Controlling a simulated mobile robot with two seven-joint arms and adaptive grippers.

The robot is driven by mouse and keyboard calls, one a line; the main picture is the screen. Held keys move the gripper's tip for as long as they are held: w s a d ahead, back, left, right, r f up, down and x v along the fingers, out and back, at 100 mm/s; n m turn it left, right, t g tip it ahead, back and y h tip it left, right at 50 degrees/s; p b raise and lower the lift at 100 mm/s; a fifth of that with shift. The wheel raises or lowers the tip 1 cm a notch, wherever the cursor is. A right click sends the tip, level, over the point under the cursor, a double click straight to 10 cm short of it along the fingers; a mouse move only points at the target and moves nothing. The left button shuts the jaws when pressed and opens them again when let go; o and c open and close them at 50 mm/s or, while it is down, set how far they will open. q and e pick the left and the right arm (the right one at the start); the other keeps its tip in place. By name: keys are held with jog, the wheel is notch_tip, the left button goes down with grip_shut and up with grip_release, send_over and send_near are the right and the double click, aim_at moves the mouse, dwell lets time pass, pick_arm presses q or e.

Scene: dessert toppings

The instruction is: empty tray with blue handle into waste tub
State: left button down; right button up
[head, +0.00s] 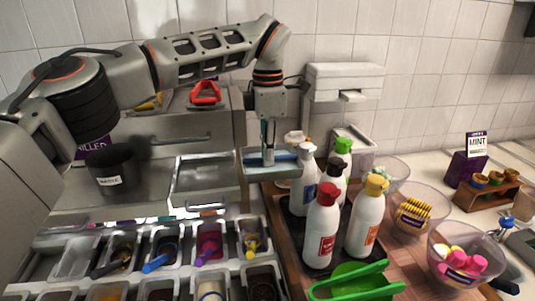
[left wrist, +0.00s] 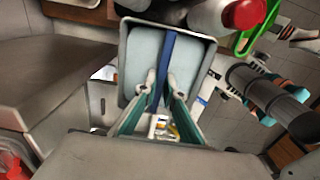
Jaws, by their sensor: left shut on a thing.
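My left gripper (head: 268,148) is shut on the tray with the blue handle (head: 256,171). It holds the tray in the air behind and left of the bottles, looking about level. In the left wrist view the tray (left wrist: 133,62) has a grey rim and a pale, smooth inside; I cannot tell whether that is contents or bare floor. The blue handle (left wrist: 168,55) runs across it, between the fingertips of my left gripper (left wrist: 161,82). The black waste tub (head: 112,168), labelled, stands upright at the left on the steel surface, well apart from the tray. My right gripper is not visible.
Several bottles, one with a red cap (head: 323,225), stand close right of the tray. Topping bins with coloured scoops (head: 208,245) line the front. Glass bowls (head: 420,212) and a green scoop (head: 355,283) are at right. A bare steel area (head: 203,170) lies between tub and tray.

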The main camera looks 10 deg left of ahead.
pick_arm(q)
jog(key=s+a+r, duration=0.4)
jog(key=a, duration=0.5)
jog(key=s+a+r, duration=0.5)
jog(key=a, duration=0.3)
jog(key=s+a+r, duration=0.4)
jog(key=a+r, duration=0.1)
jog(key=a, duration=0.4)
jog(key=shift+s+a, duration=0.25)
jog(key=shift+a, duration=0.1)
dwell(1.0)
jog(key=shift+w+a+f+t, duration=0.3)
jog(key=shift+w+a+f, duration=0.9)
jog(key=shift+w, duration=1.9)
jog(key=shift+w+a+f+t, duration=0.4)
jog(key=shift+w+a, duration=1.35)
jog(key=shift+w, duration=1.35)
jog(key=s+a+r+t+h, duration=0.2)
jog(key=s+r+t+h, duration=0.2)
jog(key=t, duration=0.4)
jog(key=shift+r+t+h+b, duration=0.4)
jog(key=shift+r+h, duration=0.3)
jog(key=shift+h, duration=0.3)
